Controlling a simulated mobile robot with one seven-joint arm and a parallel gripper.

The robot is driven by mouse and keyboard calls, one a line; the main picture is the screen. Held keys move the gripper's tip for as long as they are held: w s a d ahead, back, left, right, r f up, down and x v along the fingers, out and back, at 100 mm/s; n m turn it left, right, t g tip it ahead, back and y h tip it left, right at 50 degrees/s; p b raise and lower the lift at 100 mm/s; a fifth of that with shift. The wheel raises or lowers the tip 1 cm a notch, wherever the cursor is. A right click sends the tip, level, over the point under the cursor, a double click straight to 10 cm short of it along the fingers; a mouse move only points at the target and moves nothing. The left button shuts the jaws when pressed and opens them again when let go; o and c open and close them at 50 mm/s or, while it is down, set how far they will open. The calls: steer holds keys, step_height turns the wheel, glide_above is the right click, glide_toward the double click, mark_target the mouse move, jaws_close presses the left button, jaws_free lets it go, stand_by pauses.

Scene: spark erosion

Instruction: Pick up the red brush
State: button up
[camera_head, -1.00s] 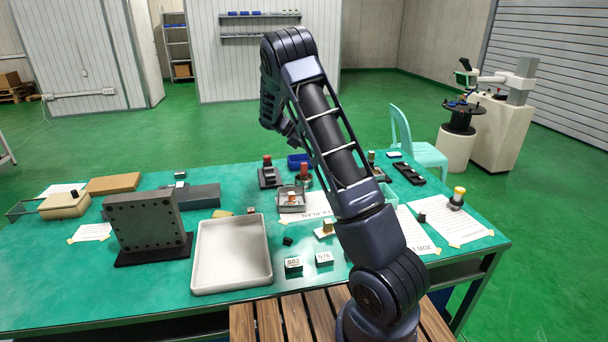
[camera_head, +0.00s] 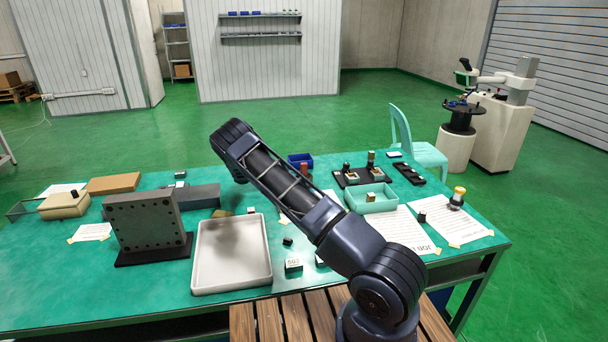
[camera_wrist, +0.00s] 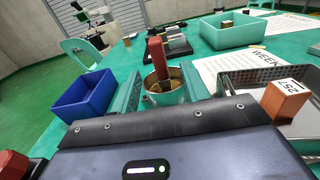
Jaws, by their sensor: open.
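A red brush-like handle (camera_wrist: 156,55) stands upright in a small round metal cup (camera_wrist: 165,86) in the wrist view. In the head view a red piece (camera_head: 304,169) shows just in front of the blue bin, partly hidden by my arm. My gripper (camera_wrist: 162,69) is open and empty. Its two teal fingers show on either side of the cup, with the handle between them in the picture. I cannot tell how far beyond the fingertips the handle is. My gripper is hidden behind my arm in the head view.
A blue bin (camera_wrist: 84,95) lies left of the cup. A metal basket (camera_wrist: 240,76) with an orange block (camera_wrist: 285,100) is on the right. A teal tray (camera_wrist: 233,31) stands behind. A red knob (camera_wrist: 14,165) shows at the lower left. A white tray (camera_head: 209,280) lies further left.

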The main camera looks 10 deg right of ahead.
mark_target(307, 168)
steer(key=shift+w+f, duration=0.1)
steer(key=shift+f, duration=0.1)
steer(key=shift+d, duration=0.1)
steer(key=shift+d+r, duration=0.1)
steer(key=shift+d, duration=5.1)
jaws_close()
